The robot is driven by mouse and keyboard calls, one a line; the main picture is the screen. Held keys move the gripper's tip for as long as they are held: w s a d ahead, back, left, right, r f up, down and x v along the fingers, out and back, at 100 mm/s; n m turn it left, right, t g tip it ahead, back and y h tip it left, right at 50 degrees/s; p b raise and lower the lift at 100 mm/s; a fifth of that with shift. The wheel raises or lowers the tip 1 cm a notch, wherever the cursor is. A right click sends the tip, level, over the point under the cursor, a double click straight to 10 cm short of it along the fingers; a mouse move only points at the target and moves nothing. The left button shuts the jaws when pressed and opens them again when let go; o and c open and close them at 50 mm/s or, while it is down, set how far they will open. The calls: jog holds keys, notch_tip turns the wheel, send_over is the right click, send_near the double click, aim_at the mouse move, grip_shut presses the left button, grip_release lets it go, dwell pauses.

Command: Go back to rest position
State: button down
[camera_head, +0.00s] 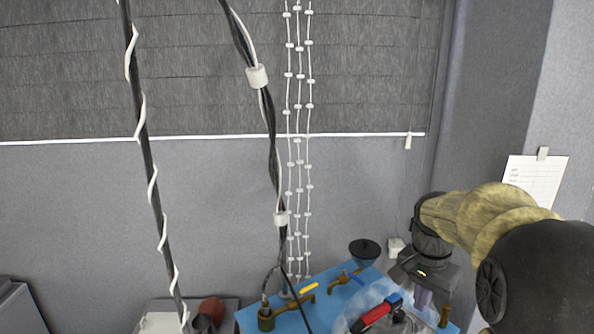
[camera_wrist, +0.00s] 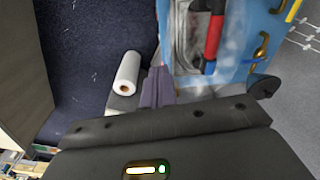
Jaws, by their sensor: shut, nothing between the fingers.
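My gripper (camera_head: 424,298) shows at the lower right of the head view, its purple-grey fingers pointing down near the right end of the blue table cloth (camera_head: 335,296). In the wrist view the fingers (camera_wrist: 158,84) are together and hold nothing. They appear beside the edge of the blue cloth, apart from the objects on it as far as I can tell; the exact height is unclear.
A red-and-blue handled tool (camera_head: 376,314) lies with clear plastic on the cloth. Cables (camera_head: 150,160) hang in front. A white roll (camera_wrist: 128,72) lies over dark carpet.

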jog(key=s+a+f+n+t+b, duration=0.1)
jog(key=s+a+f+n, duration=0.3)
jog(key=f, duration=0.4)
jog(key=s+a+f+n+b, duration=0.3)
jog(key=s+a+f+n, duration=0.2)
jog(key=s+f, duration=0.3)
jog(key=shift+s+a+f+n+t+y, duration=0.2)
jog(key=shift+a+f+n+t+y, duration=0.1)
jog(key=shift+a+f+t+y, duration=0.15)
jog(key=shift+w, duration=0.1)
